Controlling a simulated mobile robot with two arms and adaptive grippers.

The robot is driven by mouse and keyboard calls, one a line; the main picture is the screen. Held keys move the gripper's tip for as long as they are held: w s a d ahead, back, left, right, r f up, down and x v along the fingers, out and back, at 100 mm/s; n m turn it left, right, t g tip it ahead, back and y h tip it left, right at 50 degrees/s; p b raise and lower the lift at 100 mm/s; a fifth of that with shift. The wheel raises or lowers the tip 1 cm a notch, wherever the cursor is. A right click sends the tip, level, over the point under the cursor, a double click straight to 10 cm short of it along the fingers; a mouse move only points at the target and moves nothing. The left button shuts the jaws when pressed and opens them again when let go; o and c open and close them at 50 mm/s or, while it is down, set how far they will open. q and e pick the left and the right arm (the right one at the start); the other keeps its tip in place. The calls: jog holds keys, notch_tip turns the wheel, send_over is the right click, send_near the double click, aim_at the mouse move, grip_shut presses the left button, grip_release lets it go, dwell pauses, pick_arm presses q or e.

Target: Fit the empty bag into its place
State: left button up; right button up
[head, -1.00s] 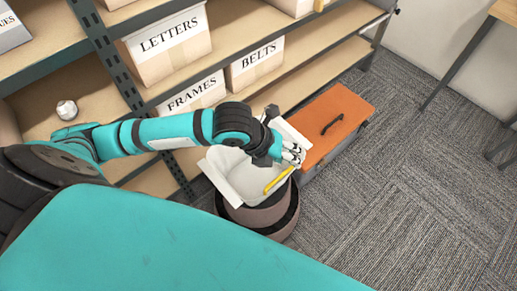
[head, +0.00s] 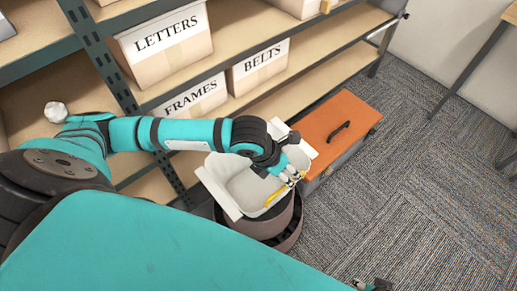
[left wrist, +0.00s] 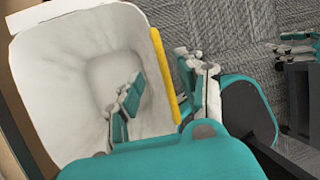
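The empty white bag (head: 250,187) has an open mouth, wide flaps and a yellow strip (head: 276,196) along its right edge. It sits in the top of a round brown bin (head: 262,226); how far down it goes is hidden. My left gripper (head: 289,178) is at the strip side of the rim. In the left wrist view its fingers (left wrist: 168,88) stand apart, one over the bag's inside, one outside, with the yellow strip between them. My right gripper (head: 374,286) barely shows at the bottom edge of the head view; its finger state is unclear.
An orange-lidded box (head: 338,130) with a black handle stands close behind the bin on the right. Shelves with cartons labelled LETTERS (head: 166,45), FRAMES (head: 190,98) and BELTS (head: 258,68) run behind. Open carpet (head: 420,200) lies to the right.

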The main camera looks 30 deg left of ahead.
pick_arm(q)
jog(key=x, duration=0.1)
jog(key=b+x, duration=0.1)
jog(key=x, duration=0.3)
jog(key=shift+s+d+f+b, duration=0.1)
jog(key=shift+s+f+b, duration=0.05)
jog(key=shift+s+b, duration=0.15)
jog(key=shift+w+d+f, duration=0.1)
jog(key=shift+w+f, duration=0.05)
jog(key=shift+f, duration=0.1)
pick_arm(e)
notch_tip(320, 180, up, 7)
jog(key=shift+s, duration=0.15)
jog(key=shift+d+f, duration=0.1)
jog(key=shift+f, duration=0.05)
pick_arm(q)
jog(key=shift+f, duration=0.1)
pick_arm(e)
jog(key=shift+f, duration=0.35)
pick_arm(q)
jog(key=shift+f, duration=0.15)
pick_arm(e)
jog(key=shift+w+f, duration=0.2)
jog(key=shift+f, duration=0.35)
